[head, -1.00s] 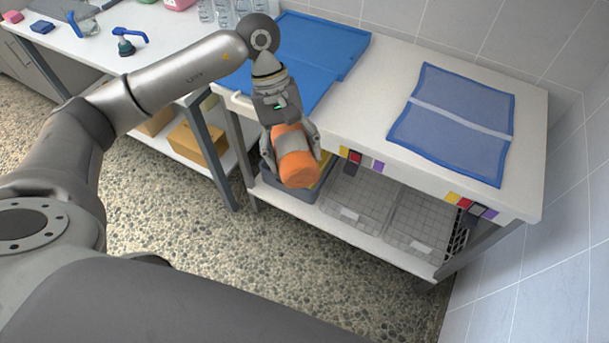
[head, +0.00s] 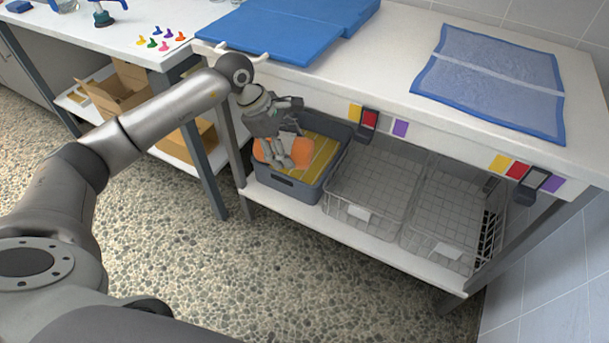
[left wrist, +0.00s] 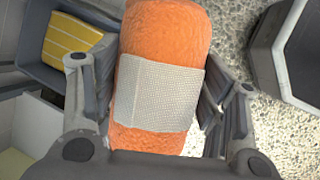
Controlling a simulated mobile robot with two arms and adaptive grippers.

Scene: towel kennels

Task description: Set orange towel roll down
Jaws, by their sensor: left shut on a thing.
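The orange towel roll (head: 268,153) is in my left gripper (head: 282,160), at the grey bin on the lower shelf. In the left wrist view the roll (left wrist: 162,45) with its pale band (left wrist: 160,92) fills the space between the fingers, which are shut on it. The grey bin (head: 288,188) holds a folded yellow striped towel (head: 322,150), which also shows in the left wrist view (left wrist: 72,38). The roll looks over the bin's left part; I cannot tell whether it touches the bin. My right gripper is out of view.
Two wire baskets (head: 362,215) stand right of the bin on the lower shelf (head: 330,225). The tabletop above carries a blue-edged mesh mat (head: 490,75) and blue folded mats (head: 290,30). Cardboard boxes (head: 125,85) sit on the left bench's shelf.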

